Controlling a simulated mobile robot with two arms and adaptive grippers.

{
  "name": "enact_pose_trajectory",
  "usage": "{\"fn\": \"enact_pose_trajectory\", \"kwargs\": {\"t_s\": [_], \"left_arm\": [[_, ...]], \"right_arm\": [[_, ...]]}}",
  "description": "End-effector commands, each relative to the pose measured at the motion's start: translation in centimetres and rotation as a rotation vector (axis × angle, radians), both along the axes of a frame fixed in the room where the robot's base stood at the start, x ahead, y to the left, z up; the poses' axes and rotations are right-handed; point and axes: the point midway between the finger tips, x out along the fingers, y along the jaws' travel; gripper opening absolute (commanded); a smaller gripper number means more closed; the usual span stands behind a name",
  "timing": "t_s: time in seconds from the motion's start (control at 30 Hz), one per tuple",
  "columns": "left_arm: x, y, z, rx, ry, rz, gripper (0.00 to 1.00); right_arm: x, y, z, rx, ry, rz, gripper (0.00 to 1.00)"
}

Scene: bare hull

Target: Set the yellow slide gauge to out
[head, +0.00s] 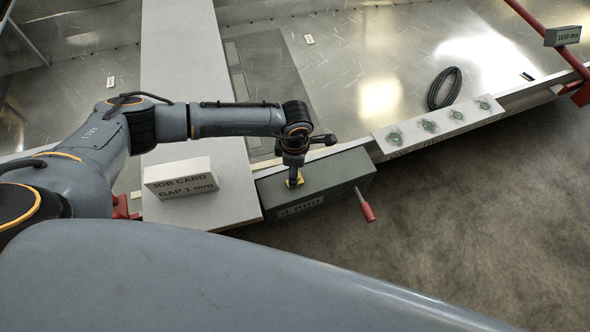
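My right gripper is not in view.
A white job card (181,178) reading "GAP 1 mm" stands left on a grey plank (190,60). A red-handled tool (366,208) sticks out at the block's front. A pale plate with several round fittings (438,125), a black cable coil (444,88) and a red bar (535,30) lie right.

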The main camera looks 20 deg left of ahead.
Motion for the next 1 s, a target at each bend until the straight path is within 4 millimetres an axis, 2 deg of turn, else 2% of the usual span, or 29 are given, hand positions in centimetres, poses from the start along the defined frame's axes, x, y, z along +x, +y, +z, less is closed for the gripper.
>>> {"fn": "enact_pose_trajectory", "kwargs": {"t_s": [0.13, 0.43, 0.47, 0.7, 0.9, 1.0], "left_arm": [[0.0, 0.0, -1.1, 0.0, 0.0, -0.001, 0.54], [0.0, 0.0, -1.3, 0.0, 0.0, -0.001, 0.54], [0.0, 0.0, -1.3, 0.0, 0.0, -0.001, 0.49], [0.0, 0.0, -1.3, 0.0, 0.0, -0.001, 0.01], [-0.1, 0.2, -1.3, 0.001, 0.001, 0.0, 0.0], [-1.0, 1.3, -1.2, 0.003, 0.004, 0.002, 0.0]], "right_arm": [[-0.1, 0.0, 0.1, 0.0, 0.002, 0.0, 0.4], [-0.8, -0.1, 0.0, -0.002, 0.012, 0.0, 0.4], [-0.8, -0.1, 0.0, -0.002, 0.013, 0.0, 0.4], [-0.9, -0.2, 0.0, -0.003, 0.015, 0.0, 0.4], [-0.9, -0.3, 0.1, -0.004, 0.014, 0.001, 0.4], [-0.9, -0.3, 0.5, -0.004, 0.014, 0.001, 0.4]]}}
